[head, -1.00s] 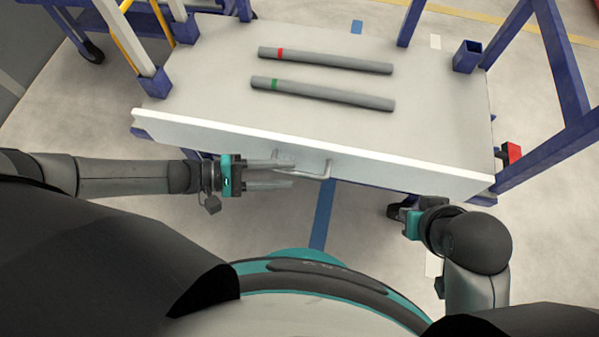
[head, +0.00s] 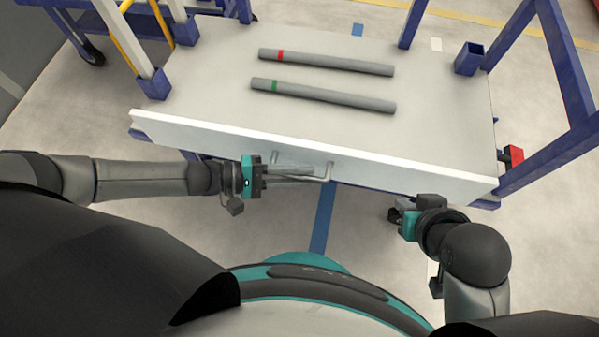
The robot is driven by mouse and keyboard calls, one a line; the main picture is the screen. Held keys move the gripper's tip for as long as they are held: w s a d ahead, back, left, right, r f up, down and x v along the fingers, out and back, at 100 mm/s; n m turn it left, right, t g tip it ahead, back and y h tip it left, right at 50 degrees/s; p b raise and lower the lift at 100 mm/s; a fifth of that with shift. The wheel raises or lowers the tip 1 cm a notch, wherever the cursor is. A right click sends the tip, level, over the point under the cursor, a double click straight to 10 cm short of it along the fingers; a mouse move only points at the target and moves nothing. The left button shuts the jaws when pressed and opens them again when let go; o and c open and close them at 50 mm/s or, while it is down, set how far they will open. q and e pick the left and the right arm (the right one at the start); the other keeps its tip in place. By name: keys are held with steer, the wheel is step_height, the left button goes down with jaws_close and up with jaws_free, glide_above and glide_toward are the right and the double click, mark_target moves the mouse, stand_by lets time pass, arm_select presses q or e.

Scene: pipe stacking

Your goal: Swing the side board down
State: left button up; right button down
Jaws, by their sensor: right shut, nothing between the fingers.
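The white side board (head: 420,180) stands upright along the near edge of the cart's grey top (head: 210,75). Its metal handle (head: 328,172) sits on the outer face near the middle. My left gripper (head: 300,174) reaches in from the left, its fingers close together around the handle's bar, which they partly hide. It looks shut on the handle. My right gripper (head: 397,215) is shut and empty below the right part of the board, apart from it.
Two grey pipes lie on the cart top, one with a red band (head: 330,62) and one with a green band (head: 325,96). Blue posts (head: 565,70) rise at the right. A red part (head: 515,154) is beside the cart's right corner. The floor in front is clear.

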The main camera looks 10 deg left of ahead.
arm_select(q)
jaws_close()
stand_by(1.0)
